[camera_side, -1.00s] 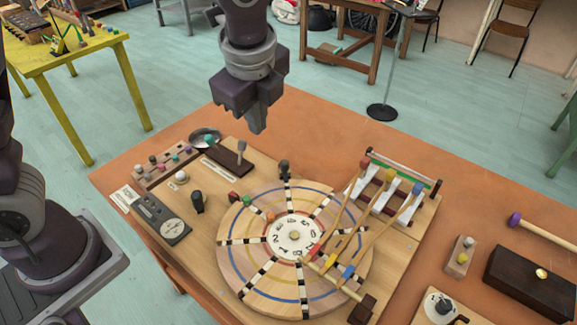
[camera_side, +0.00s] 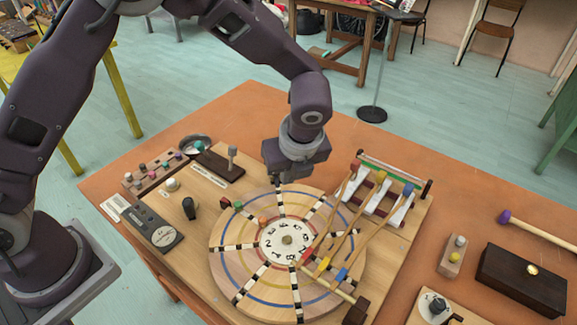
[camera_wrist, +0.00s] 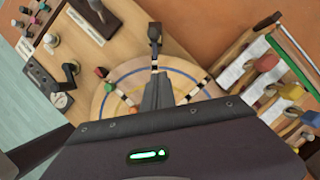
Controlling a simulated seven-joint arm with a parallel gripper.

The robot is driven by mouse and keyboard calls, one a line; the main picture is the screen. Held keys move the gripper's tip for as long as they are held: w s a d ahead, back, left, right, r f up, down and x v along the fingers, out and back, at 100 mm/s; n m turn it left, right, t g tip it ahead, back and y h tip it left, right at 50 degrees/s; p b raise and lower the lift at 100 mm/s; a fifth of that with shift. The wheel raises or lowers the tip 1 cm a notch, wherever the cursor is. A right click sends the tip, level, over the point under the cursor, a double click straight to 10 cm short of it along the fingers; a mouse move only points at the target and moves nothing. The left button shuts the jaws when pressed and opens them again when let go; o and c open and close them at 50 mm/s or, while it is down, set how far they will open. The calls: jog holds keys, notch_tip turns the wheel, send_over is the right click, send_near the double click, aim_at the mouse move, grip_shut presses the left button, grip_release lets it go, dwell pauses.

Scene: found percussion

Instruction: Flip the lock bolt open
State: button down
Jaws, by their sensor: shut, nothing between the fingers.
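A small dark upright bolt (camera_wrist: 155,38), which looks like the lock bolt, stands at the far rim of the round wooden wheel (camera_side: 235,265). In the wrist view it is just beyond my fingertips, with a visible gap in the picture. In the side view my gripper (camera_side: 276,182) covers that spot, so I cannot see the bolt there. My gripper (camera_wrist: 157,78) is shut and empty, pointing down above the wheel's far edge. The wheel has striped spokes, coloured rings and a numbered centre (camera_side: 288,240).
Coloured mallets (camera_side: 350,215) on a white-key rack (camera_side: 385,198) stand right of the wheel. A dark block with a grey lever (camera_side: 232,152), a black knob (camera_side: 190,208) and a dial plate (camera_side: 158,232) lie left. A dark box (camera_side: 520,280) sits at the right.

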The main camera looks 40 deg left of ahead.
aim_at(277, 179)
jog(key=x, duration=0.5)
jog(key=shift+w+a+f, duration=0.15)
jog(key=shift+a, duration=0.15)
jog(key=shift+w+a, duration=0.7)
jog(key=shift+a, duration=0.3)
jog(key=shift+w+a, duration=0.25)
jog(key=shift+a, duration=0.15)
jog(key=shift+w+a, duration=0.95)
jog(key=shift+a, duration=0.05)
jog(key=d, duration=0.1)
jog(key=s+d, duration=0.1)
jog(key=s+d+r, duration=0.1)
jog(key=d, duration=0.1)
jog(key=shift+s+d+r, duration=0.1)
jog(key=shift+s, duration=0.15)
jog(key=v, duration=0.9)
jog(key=shift+s, duration=0.1)
